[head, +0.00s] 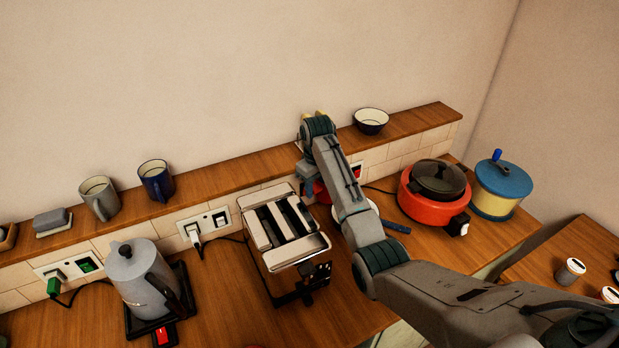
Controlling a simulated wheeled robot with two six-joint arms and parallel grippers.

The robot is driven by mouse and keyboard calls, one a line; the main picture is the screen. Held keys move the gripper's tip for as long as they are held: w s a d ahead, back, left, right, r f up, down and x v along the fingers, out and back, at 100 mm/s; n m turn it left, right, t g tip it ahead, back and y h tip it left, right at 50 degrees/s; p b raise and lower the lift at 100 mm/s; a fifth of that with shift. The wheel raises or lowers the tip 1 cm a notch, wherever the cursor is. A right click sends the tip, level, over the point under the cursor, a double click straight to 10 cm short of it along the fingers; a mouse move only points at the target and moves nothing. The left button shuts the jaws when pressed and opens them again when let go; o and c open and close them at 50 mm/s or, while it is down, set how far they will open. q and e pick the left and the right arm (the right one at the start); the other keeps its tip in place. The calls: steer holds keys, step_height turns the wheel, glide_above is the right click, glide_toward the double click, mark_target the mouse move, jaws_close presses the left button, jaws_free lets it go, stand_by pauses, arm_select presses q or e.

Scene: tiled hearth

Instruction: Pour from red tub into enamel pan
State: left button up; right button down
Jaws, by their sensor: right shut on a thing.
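The red tub (322,194) shows only as a small red patch behind my right forearm, beside the toaster. My right gripper (306,174) is mostly hidden by its own arm, with the wrist bent over near the wall ledge. It is shut on the red tub; I cannot tell how far the tub is tilted. The enamel pan (373,208) is partly covered by my forearm; a bit of its pale round body and its blue handle (397,226) show just right of the arm. The pan's contents are hidden. My left gripper is not in view.
A chrome toaster (284,238) stands close left of my right arm. A grey kettle (143,278) is farther left. A red cooker (432,192) and a blue-lidded yellow pot (500,188) stand right. Mugs and a bowl (371,121) line the ledge.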

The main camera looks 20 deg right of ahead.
steer(key=shift+s+f, duration=0.3)
steer(key=shift+f, duration=0.1)
steer(key=shift+w+d+f+t+y, duration=0.1)
steer(key=shift+f+t+y, duration=0.1)
steer(key=shift+f+y, duration=0.25)
steer(key=shift+w+d+f+t+y, duration=0.1)
steer(key=shift+f+t+y, duration=0.1)
steer(key=shift+f+y, duration=0.2)
steer(key=shift+r+y, duration=0.3)
steer(key=shift+y, duration=0.05)
steer(key=shift+s+r+t+y, duration=0.1)
steer(key=shift+r+t+y, duration=0.2)
steer(key=shift+s, duration=0.1)
steer(key=shift+a, duration=0.1)
steer(key=shift+a+f, duration=0.2)
steer(key=shift+f, duration=0.1)
steer(key=shift+d+r+t+y, duration=0.2)
steer(key=shift+t+y, duration=0.05)
steer(key=shift+y, duration=0.3)
steer(key=shift+d+r+t+y, duration=0.15)
steer(key=shift+r+t+y, duration=0.1)
steer(key=shift+y, duration=0.3)
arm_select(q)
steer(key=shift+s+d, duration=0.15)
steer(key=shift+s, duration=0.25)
arm_select(e)
steer(key=shift+d, duration=0.1)
